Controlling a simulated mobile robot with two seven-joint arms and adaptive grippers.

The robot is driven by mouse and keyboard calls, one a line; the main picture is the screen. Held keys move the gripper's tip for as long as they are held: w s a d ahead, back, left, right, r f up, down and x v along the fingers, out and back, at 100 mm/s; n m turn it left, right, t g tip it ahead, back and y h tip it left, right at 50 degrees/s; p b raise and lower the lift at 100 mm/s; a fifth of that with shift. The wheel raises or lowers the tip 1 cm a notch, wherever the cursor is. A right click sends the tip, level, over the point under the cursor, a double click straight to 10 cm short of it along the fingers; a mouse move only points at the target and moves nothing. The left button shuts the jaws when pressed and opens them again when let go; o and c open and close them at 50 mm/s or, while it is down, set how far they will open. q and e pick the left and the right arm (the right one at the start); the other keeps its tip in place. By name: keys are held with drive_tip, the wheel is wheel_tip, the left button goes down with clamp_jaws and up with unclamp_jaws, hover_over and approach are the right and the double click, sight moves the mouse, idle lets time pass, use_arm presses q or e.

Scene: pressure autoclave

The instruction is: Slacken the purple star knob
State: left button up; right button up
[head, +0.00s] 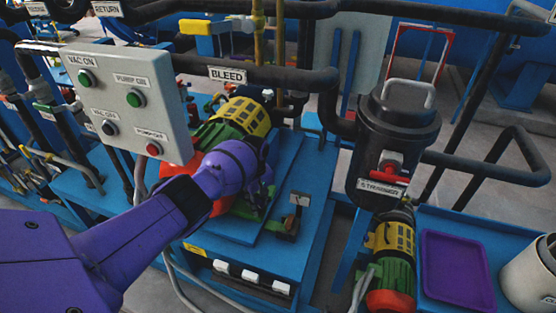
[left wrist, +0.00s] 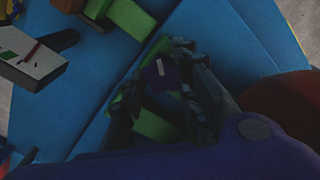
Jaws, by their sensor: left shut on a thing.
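The purple star knob (left wrist: 155,77) shows in the left wrist view between my gripper's fingers, with a small white mark on its top. It sits by a green part (left wrist: 152,127) over a blue surface. My left gripper (left wrist: 170,88) is shut on the knob, with a dark finger on either side. In the head view my left gripper (head: 264,190) reaches down beside the green and yellow pump motor (head: 240,115). There the purple arm and wrist hide most of the fingers, and I cannot make out the knob. My right gripper is in neither view.
A grey button panel (head: 122,92) stands close to the left of my arm. A black strainer pot (head: 396,145) with pipes stands at the right. A purple tray (head: 457,270) lies on blue, beside a pale bucket (head: 530,275). A small tagged fitting (head: 295,210) is right of the gripper.

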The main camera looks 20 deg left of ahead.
sight(259, 203)
use_arm(q)
drive_tip(key=n, duration=0.5)
drive_tip(key=shift+w+d+r+p, duration=0.15)
drive_tip(key=shift+w+d+p, duration=0.15)
drive_tip(key=shift+p, duration=0.05)
drive_tip(key=shift+w+a+n, duration=0.1)
drive_tip(key=shift+a+n, duration=0.05)
drive_tip(key=shift+n, duration=1.15)
drive_tip(key=shift+a+r+n, duration=0.1)
drive_tip(key=shift+n, duration=0.2)
drive_tip(key=o, duration=1)
drive_tip(key=shift+w, duration=0.1)
drive_tip(key=shift+s+a+f, duration=0.1)
drive_tip(key=shift+s+f, duration=0.1)
wheel_tip(259, 203, up, 12)
